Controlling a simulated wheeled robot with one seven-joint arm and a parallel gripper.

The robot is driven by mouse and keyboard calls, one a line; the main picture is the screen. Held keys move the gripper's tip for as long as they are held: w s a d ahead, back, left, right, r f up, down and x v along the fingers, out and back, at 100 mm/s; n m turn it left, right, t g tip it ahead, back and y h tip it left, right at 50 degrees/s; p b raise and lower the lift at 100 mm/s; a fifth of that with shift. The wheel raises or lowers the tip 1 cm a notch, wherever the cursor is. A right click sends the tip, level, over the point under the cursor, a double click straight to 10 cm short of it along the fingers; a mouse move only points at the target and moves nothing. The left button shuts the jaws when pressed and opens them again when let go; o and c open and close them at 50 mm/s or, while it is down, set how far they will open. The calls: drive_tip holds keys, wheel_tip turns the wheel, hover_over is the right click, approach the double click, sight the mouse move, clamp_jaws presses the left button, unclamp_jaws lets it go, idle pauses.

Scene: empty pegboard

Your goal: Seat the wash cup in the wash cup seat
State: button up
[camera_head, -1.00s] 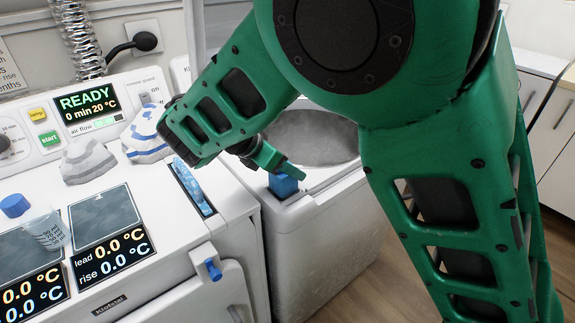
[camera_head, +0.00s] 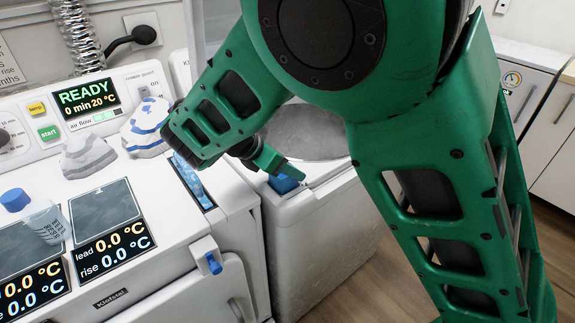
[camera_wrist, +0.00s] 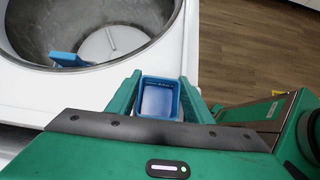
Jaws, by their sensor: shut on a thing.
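The wash cup, taken to be the small blue open-topped box (camera_wrist: 158,98) with a pale inside, sits between my gripper's fingers (camera_wrist: 160,97) in the wrist view. In the head view the blue cup (camera_head: 284,184) shows below my gripper (camera_head: 279,168), at the near left corner of the white top-loading washer. My gripper is shut on the cup. The cup is roughly upright. I cannot make out the wash cup seat; the cup and my gripper cover that corner. Whether the cup touches the washer cannot be told.
The washer's open metal drum (camera_wrist: 140,15) lies beside the cup, with a blue piece (camera_wrist: 70,58) in it. Wooden floor (camera_head: 345,285) is clear.

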drive_tip(key=shift+f, duration=0.8)
drive_tip(key=o, duration=1.2)
drive_tip(key=v, duration=1)
drive_tip(key=shift+s+a+r, duration=0.15)
drive_tip(key=shift+a+r, duration=0.1)
